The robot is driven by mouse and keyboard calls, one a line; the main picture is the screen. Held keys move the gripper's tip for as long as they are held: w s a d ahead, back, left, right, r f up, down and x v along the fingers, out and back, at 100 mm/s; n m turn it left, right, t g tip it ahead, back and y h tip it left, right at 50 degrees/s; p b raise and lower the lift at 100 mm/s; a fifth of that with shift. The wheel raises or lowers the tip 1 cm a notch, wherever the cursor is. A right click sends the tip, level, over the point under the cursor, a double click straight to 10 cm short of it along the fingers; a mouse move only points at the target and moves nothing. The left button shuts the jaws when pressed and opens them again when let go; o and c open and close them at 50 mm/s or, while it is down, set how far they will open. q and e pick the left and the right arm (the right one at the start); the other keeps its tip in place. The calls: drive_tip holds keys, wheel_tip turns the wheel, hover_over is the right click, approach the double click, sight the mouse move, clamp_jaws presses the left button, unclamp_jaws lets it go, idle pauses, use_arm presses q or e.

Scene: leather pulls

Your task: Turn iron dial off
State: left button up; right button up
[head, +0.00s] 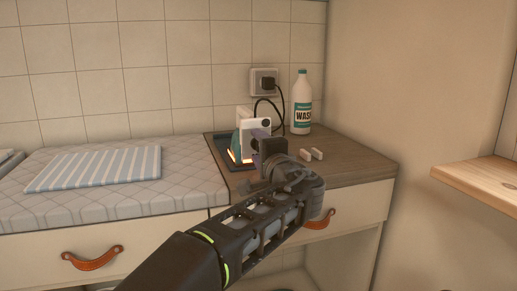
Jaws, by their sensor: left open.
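The iron (254,128), white and teal, stands upright on the wooden counter by the wall. An orange glow (240,157) shows along its lower left side. A small dark round part (266,123) on its upper white face may be the dial; its setting is too small to read. My left gripper (261,151) is open and directly in front of the iron's lower part, hiding some of it. I cannot tell whether the fingers touch it. My right gripper is out of view.
A dark blue rest (217,146) lies under the iron. A black cord runs to the wall socket (265,82). A white WASH bottle (302,104) and small pale blocks (311,154) stand right. A folded striped cloth (95,168) lies on the quilted pad (185,158) at left. Drawers have leather pulls (92,259).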

use_arm(q)
drive_tip(key=shift+s, duration=0.1)
drive_tip(key=v, duration=0.7)
drive_tip(key=shift+s, duration=0.25)
drive_tip(key=shift+d, duration=0.1)
